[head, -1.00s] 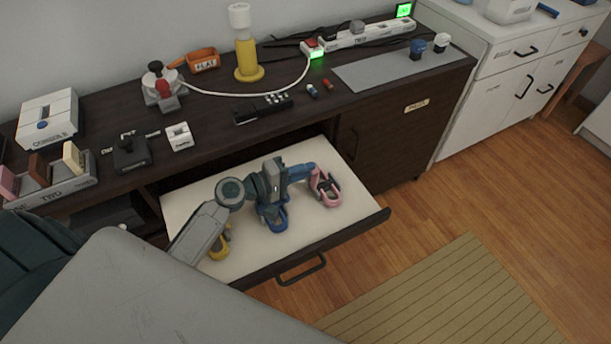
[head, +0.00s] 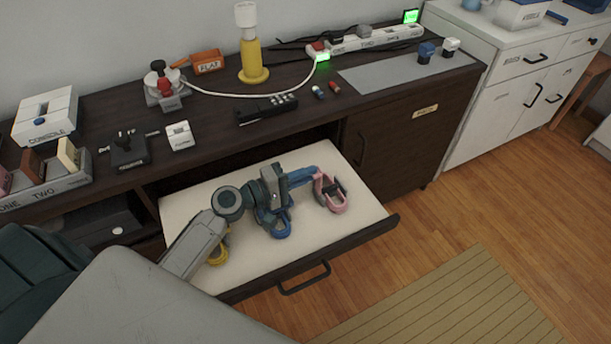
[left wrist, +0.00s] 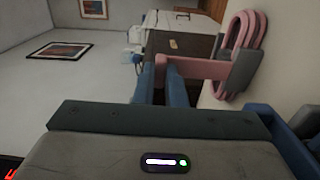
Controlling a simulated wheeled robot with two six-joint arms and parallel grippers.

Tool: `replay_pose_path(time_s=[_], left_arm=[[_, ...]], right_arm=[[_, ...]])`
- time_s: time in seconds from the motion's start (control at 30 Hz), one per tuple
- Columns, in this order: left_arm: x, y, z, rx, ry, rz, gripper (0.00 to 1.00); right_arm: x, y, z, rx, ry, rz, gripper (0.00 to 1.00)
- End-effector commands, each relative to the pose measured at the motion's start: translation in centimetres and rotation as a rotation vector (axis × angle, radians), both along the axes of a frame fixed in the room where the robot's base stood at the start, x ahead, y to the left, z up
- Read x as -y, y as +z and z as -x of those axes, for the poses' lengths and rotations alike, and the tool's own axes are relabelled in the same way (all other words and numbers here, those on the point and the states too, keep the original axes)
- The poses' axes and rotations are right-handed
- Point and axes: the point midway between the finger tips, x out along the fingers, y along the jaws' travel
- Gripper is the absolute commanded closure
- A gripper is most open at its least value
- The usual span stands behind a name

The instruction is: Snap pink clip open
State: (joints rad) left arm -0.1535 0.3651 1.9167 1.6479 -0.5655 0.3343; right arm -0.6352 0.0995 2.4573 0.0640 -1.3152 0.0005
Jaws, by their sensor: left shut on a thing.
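The pink clip (head: 339,203) lies at the right part of the open drawer (head: 351,225). My left gripper (head: 313,175) reaches it from the left, over the drawer. Its blue fingers are shut on a pink bar of the clip. In the left wrist view the fingers (left wrist: 165,80) close on this pink bar, and the clip's pink loops (left wrist: 240,38) with a grey part rise to the right. Whether the clip is snapped open cannot be told. My right gripper is not in view.
A blue clip (head: 282,230) and a yellow clip (head: 220,253) lie in the drawer, partly under my left arm. The dark cabinet top (head: 215,95) behind carries a yellow lamp (head: 252,62), a power strip (head: 375,39) and small devices. The drawer's front right corner is clear.

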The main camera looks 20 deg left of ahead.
Motion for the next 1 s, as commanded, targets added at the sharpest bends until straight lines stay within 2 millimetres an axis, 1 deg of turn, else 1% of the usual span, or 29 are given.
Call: replay_pose_path(time_s=[0.3,0.33,0.37,0.4,0.43,0.67,0.77,0.87,1.0], left_arm=[[0.0,0.0,0.0,-0.001,0.0,-0.001,1.0],[0.0,0.0,0.0,-0.001,0.0,-0.001,0.86],[0.0,0.0,0.0,-0.001,0.0,-0.001,0.8],[0.0,0.0,0.0,-0.001,0.0,-0.001,0.72],[0.0,0.0,0.0,-0.001,0.0,-0.001,0.67],[0.0,0.0,0.0,-0.001,0.0,-0.001,0.67],[-0.3,-0.1,0.3,-0.001,0.0,-0.002,0.67],[-0.9,-0.2,1.1,-0.001,0.0,-0.003,0.67],[-2.1,-0.4,2.8,-0.002,-0.003,-0.007,0.67]], right_arm=[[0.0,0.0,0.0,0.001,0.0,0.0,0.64],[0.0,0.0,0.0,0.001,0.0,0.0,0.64],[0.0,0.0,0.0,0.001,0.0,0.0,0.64],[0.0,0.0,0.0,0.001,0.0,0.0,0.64],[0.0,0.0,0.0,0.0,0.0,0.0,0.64],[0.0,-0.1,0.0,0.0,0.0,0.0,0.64],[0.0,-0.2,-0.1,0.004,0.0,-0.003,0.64],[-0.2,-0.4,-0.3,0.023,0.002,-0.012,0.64],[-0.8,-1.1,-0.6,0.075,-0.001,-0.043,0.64]])
